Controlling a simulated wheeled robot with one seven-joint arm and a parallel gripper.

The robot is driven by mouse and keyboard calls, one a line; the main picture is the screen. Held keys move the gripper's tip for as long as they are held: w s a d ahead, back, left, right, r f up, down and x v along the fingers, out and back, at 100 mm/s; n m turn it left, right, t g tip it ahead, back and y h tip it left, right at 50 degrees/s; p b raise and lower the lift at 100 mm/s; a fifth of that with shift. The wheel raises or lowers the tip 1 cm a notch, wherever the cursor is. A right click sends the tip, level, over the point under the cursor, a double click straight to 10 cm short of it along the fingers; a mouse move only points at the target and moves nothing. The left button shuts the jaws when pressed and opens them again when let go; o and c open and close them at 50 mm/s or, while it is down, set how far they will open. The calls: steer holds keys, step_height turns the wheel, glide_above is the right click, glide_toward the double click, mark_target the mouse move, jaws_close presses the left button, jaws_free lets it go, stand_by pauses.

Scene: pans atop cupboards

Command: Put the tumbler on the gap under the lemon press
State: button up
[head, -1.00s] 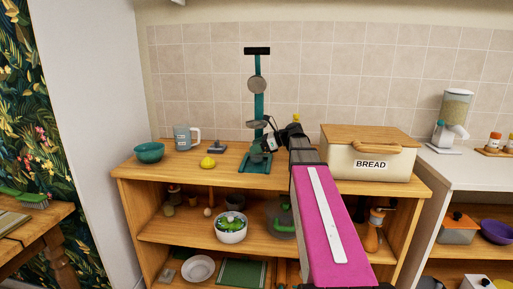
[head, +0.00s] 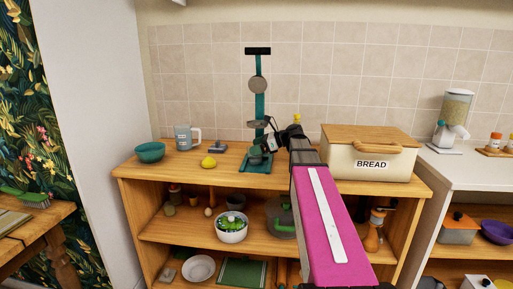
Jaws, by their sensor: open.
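The lemon press (head: 259,105) is a tall teal stand with a dark top handle, on the wooden cupboard top. A small dark grey cup, seemingly the tumbler (head: 255,155), stands on the press's base, under its round bowl. My gripper (head: 267,142) is open at the lower part of the press, right beside the tumbler. The fingers partly overlap the tumbler and press, so I cannot tell whether they touch it. My magenta arm reaches in from the lower right and hides part of the cupboard.
A yellow lemon (head: 208,162), a grey mug (head: 187,137) and a teal bowl (head: 150,152) stand left of the press. A bread box (head: 369,160) stands close on the right of my arm. Shelves below hold bowls and a pot.

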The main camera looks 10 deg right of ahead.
steer(key=shift+s+d+f, duration=0.1)
steer(key=shift+s+f, duration=0.3)
steer(key=shift+f, duration=0.25)
steer(key=shift+r, duration=0.55)
steer(key=v, duration=0.7)
steer(key=shift+w+d+r, duration=0.2)
steer(key=shift+d+r, duration=0.05)
steer(key=shift+r, duration=0.1)
